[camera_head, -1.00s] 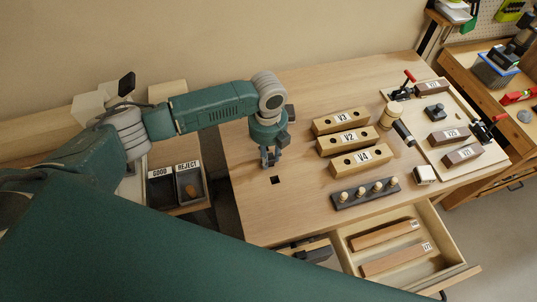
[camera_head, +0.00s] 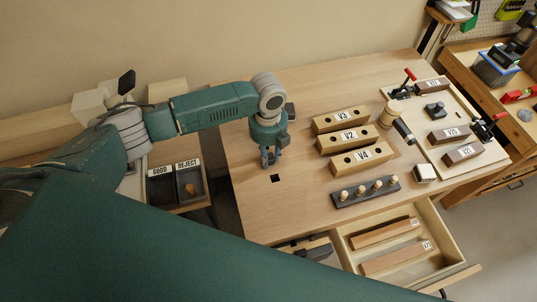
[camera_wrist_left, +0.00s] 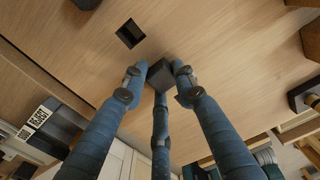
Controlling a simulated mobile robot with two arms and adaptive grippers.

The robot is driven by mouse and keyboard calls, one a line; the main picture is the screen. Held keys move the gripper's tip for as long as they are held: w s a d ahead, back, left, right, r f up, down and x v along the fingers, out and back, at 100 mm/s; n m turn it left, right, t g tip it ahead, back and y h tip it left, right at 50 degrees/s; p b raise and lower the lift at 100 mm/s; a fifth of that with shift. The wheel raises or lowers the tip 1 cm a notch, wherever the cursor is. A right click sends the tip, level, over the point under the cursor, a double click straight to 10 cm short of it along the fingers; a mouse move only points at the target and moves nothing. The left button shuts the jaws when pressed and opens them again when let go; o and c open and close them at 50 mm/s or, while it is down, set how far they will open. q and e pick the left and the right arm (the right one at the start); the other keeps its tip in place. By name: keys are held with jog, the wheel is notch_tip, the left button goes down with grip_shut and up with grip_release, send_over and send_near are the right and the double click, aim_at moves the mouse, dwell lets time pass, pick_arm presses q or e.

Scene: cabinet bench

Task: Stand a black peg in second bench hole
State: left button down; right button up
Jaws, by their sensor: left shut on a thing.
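My left gripper (camera_head: 270,160) hangs over the left part of the wooden bench. In the left wrist view its fingers (camera_wrist_left: 160,85) are shut around a black peg (camera_wrist_left: 161,74), whose square end shows between them. A square black hole (camera_head: 275,179) lies just below the gripper in the head view. In the wrist view this hole (camera_wrist_left: 130,33) is apart from the peg, a little above and left of it. A dark block (camera_wrist_left: 88,3) is cut off at the top of the wrist view. In the head view the peg is mostly hidden by the fingers. My right gripper is not in view.
Wooden blocks V3 (camera_head: 341,122), V2 (camera_head: 348,138) and V4 (camera_head: 361,161) and a dark rack of knobbed pegs (camera_head: 364,191) stand right of the gripper. GOOD and REJECT bins (camera_head: 190,184) are at left. A drawer (camera_head: 437,244) is open in front.

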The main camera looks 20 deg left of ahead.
pick_arm(q)
jog(key=shift+f, duration=0.25)
jog(key=c, duration=1.1)
grip_release()
notch_tip(320, 180, up, 7)
jog(key=p, duration=0.6)
jog(key=shift+p, duration=0.4)
